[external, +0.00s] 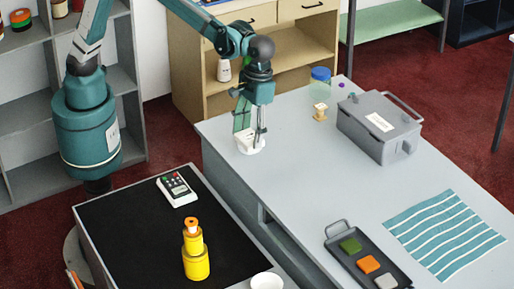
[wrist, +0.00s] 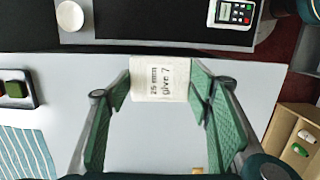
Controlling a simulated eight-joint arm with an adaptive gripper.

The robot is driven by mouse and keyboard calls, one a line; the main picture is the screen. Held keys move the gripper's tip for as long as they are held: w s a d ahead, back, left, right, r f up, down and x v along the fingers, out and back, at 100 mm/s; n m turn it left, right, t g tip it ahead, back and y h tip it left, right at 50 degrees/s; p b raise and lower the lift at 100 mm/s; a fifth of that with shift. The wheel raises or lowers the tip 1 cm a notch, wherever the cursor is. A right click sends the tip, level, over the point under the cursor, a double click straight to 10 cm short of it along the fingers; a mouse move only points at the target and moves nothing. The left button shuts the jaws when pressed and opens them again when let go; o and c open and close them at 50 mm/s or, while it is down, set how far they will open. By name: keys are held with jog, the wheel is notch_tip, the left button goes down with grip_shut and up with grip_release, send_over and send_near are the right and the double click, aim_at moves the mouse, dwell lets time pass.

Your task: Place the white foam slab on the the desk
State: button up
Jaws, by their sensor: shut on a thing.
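My gripper (external: 254,134) is over the far left end of the grey desk (external: 300,185), pointing down. It is shut on a white foam slab (external: 249,145). In the wrist view the slab (wrist: 160,79) sits between the two green fingers, its printed face reading "25 mm give 7". The slab is close to the desktop near its left edge; I cannot tell whether it touches.
A grey box (external: 378,128), a blue-lidded jar (external: 321,84) and a small tan piece (external: 320,112) stand farther back. A dark tray (external: 340,229) with green, orange and pale pieces and a striped cloth (external: 445,235) lie nearer. The desk's middle is clear.

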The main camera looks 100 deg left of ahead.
jog(key=s+d+f+b, duration=0.1)
jog(key=s+d+b, duration=0.3)
jog(key=s+d, duration=0.8)
notch_tip(320, 180, down, 21)
jog(key=shift+w+f, duration=0.15)
jog(key=shift+f, duration=3.1)
jog(key=shift+f, duration=0.1)
jog(key=shift+f+b, duration=0.5)
jog(key=shift+f, duration=1.25)
jog(key=shift+f, duration=0.15)
